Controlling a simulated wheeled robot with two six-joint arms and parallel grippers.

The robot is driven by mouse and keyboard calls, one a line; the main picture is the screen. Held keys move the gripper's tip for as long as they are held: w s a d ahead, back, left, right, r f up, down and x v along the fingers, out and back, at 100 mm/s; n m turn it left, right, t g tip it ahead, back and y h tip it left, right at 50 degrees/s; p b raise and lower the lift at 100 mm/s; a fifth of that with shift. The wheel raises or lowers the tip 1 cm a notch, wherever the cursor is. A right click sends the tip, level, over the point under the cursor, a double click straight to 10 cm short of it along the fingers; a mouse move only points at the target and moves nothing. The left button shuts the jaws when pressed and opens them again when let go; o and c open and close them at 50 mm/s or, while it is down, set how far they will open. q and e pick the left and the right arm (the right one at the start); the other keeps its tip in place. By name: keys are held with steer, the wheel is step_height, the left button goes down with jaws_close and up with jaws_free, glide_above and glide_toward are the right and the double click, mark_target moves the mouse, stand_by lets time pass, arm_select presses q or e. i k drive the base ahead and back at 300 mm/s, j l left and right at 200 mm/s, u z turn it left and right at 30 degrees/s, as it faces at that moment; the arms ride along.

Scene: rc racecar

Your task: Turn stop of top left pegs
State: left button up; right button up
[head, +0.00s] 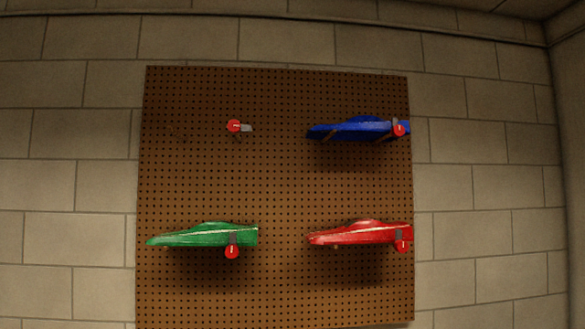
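A brown pegboard (280,190) hangs on the wall. At its top left is a red round stop (234,126) with a small grey tab (246,128) pointing right and a peg behind it. Faint marks left of it may be another peg; I cannot tell. No car rests at the top left. A blue car (355,129) is at the top right, a green car (205,235) at the bottom left and a red car (358,233) at the bottom right. Neither of my grippers is in view.
Other red stops sit by the blue car (399,130), below the green car (232,252) and by the red car (403,245). A block wall (70,180) surrounds the board, with a corner at the right. The board's middle is clear.

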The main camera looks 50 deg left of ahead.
mark_target(234, 126)
steer(key=u, duration=1.75)
